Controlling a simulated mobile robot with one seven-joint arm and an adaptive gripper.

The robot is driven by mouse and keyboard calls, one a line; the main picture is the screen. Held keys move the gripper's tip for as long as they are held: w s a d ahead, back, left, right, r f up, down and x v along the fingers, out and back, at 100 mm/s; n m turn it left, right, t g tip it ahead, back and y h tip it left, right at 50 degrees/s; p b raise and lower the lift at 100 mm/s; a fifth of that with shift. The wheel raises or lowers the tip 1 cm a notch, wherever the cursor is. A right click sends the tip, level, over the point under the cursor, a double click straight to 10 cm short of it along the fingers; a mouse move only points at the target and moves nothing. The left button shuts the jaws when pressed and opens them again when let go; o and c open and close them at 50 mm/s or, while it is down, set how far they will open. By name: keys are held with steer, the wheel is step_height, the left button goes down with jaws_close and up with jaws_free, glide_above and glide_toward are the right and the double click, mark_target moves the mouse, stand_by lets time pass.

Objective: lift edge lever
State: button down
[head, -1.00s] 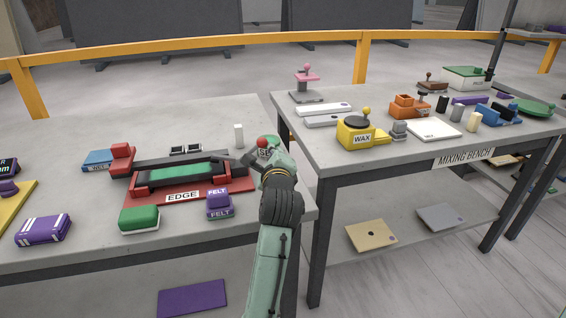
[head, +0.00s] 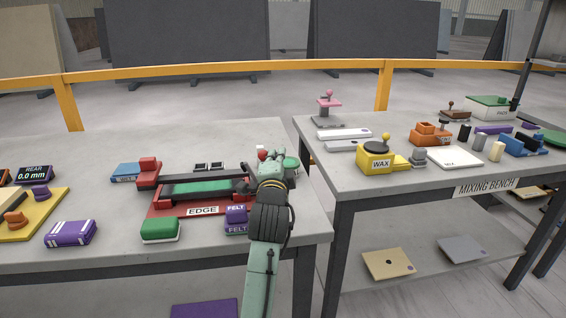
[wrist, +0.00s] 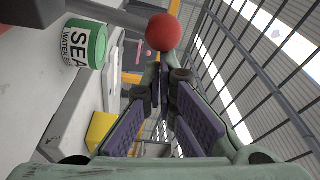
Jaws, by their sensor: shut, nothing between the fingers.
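The edge machine has a red base (head: 160,210) marked EDGE, dark rails and a green strip (head: 205,187). At its right end is the red ball knob (head: 264,155) of the lever. The knob is also large at the top of the wrist view (wrist: 163,32). My gripper (head: 273,160) is beside the knob, its fingers mostly hidden by my own wrist in the head view. In the wrist view my gripper (wrist: 167,72) has its purple-padded fingers together and empty, tips just below the ball in the picture. I cannot tell whether they touch it.
A green-and-white SEAL tin (wrist: 85,42) stands close by the gripper; its green lid (head: 291,163) shows right of my wrist. The mixing bench (head: 330,160) stands right, across a gap.

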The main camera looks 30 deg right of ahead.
steer(key=shift+w+a+r+n+t, duration=0.1)
steer(key=shift+a+r+n+t, duration=0.2)
steer(key=shift+a+n, duration=0.4)
steer(key=shift+d, duration=0.1)
stand_by(0.4)
